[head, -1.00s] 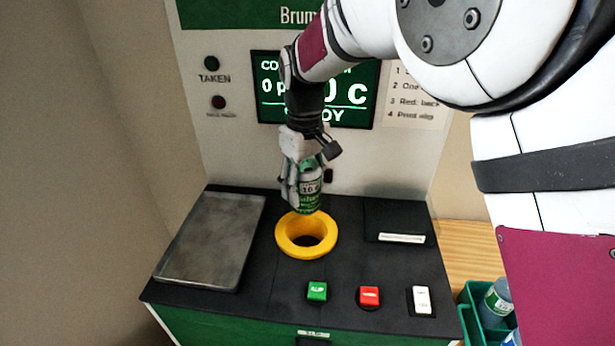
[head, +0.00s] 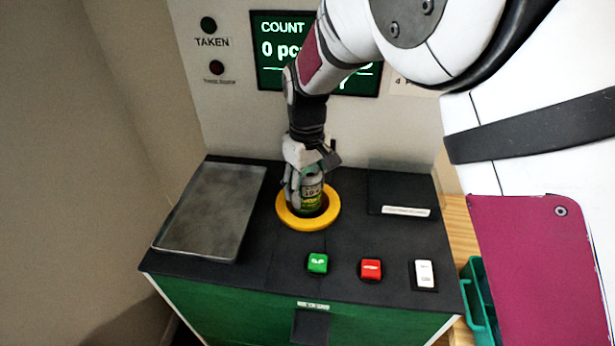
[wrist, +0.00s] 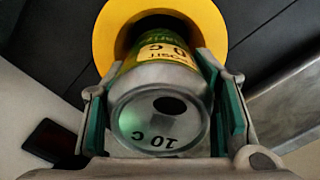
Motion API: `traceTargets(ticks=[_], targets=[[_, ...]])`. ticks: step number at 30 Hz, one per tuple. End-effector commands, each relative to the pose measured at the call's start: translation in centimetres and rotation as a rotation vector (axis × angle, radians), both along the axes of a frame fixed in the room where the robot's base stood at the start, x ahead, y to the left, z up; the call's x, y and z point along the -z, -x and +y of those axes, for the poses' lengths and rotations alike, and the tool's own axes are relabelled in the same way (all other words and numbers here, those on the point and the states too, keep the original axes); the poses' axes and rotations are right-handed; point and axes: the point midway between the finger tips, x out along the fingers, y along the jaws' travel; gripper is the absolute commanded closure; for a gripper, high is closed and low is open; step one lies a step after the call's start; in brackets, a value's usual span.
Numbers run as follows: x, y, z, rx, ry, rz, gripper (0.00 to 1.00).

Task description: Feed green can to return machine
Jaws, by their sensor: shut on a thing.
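My gripper (head: 307,180) is shut on the green can (head: 311,194). In the wrist view the can (wrist: 160,108) sits between both fingers, its silver end with a dark opening and "10 C" facing the camera. The return machine (head: 260,288) has a yellow ring (head: 302,222) around its intake hole. In the head view the can's lower end is inside the ring; the wrist view shows the yellow ring (wrist: 112,35) around the can's far end. Whether the can touches the ring is hidden. The screen (head: 275,50) reads "COUNT 0 pc", partly covered by my arm.
A grey metal tray (head: 212,212) lies left of the ring. Green (head: 317,263), red (head: 371,269) and white (head: 424,274) buttons line the front. A dark panel with a white slot (head: 405,211) is at right. A teal crate (head: 478,300) stands on wood at lower right.

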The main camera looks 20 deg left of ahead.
Motion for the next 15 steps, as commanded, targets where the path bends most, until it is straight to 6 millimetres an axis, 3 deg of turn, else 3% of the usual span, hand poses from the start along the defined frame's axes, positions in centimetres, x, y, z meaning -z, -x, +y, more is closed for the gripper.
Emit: traceTargets(ticks=[15], targets=[[4.2, 0.1, 0.0, -0.002, 0.002, 0.005, 0.61]])
